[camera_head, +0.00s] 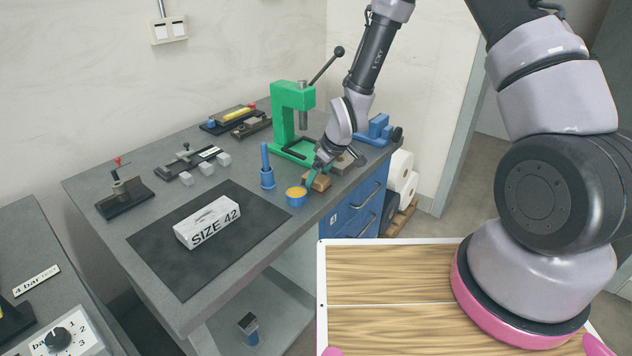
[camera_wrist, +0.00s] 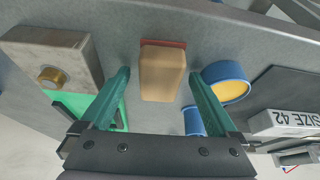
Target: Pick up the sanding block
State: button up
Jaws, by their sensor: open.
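The sanding block is a tan block with a red layer along one edge, in the middle of the wrist view (camera_wrist: 163,76). In the head view the sanding block (camera_head: 320,183) sits on the grey bench near its front edge, partly hidden by my gripper. My gripper (camera_wrist: 160,80) is open, with one teal finger on each side of the block and visible gaps between. In the head view my gripper (camera_head: 311,177) reaches down at the block; contact cannot be told there.
A blue cup with yellow contents (camera_head: 296,196) stands close beside the block, near one finger. A grey block with a brass knob (camera_wrist: 60,68) is on the other side. The green press (camera_head: 290,115) stands behind. A SIZE 42 box (camera_head: 207,222) lies on the dark mat (camera_head: 180,275).

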aim_at(318, 177)
jog(key=c, duration=1.5)
notch_tip(318, 177, up, 10)
jog(key=shift+r, duration=0.1)
